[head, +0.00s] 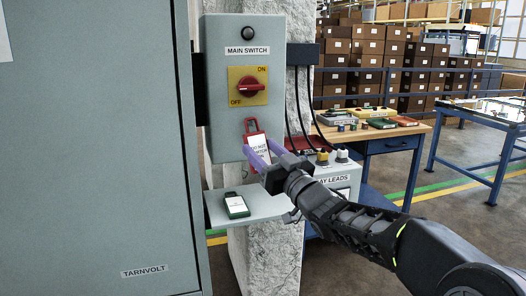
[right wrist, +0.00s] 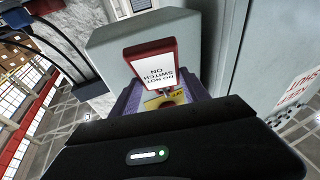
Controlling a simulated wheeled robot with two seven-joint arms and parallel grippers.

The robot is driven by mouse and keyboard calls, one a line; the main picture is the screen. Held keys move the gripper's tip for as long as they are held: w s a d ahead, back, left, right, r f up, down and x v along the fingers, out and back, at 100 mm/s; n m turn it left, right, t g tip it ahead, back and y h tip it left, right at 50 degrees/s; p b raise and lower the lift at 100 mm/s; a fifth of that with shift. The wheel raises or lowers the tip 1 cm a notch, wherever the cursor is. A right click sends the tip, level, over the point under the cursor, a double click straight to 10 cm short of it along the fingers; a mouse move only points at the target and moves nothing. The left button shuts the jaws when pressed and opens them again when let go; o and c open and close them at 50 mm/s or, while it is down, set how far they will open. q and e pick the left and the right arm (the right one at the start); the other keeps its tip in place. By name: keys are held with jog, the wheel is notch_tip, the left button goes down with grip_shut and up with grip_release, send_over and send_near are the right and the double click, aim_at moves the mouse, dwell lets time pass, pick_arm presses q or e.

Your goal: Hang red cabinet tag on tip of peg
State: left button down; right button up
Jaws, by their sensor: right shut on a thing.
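The red tag (head: 251,126) has a white label with "DO NOT SWITCH ON" lettering. My right gripper (head: 263,151) is shut on its lower part with its purple fingers, in front of the lower face of the grey main switch box (head: 225,135). The tag's upper end, with its hole, points up below the red rotary switch (head: 251,87). In the right wrist view the tag (right wrist: 126,56) stands out between the fingers. I cannot make out the peg; the tag or gripper may hide it. Whether the tag touches the box is unclear. My left gripper is not in view.
A large grey cabinet (head: 95,140) fills the left. A wooden bench (head: 395,134) stands behind.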

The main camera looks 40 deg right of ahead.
jog(key=o, duration=1.6)
jog(key=shift+c, duration=0.2)
jog(key=shift+s, duration=0.1)
jog(key=v, duration=0.7)
jog(key=shift+s+b, duration=0.3)
jog(key=shift+b, duration=0.05)
jog(key=shift+a+f, duration=0.1)
jog(key=shift+f, duration=0.05)
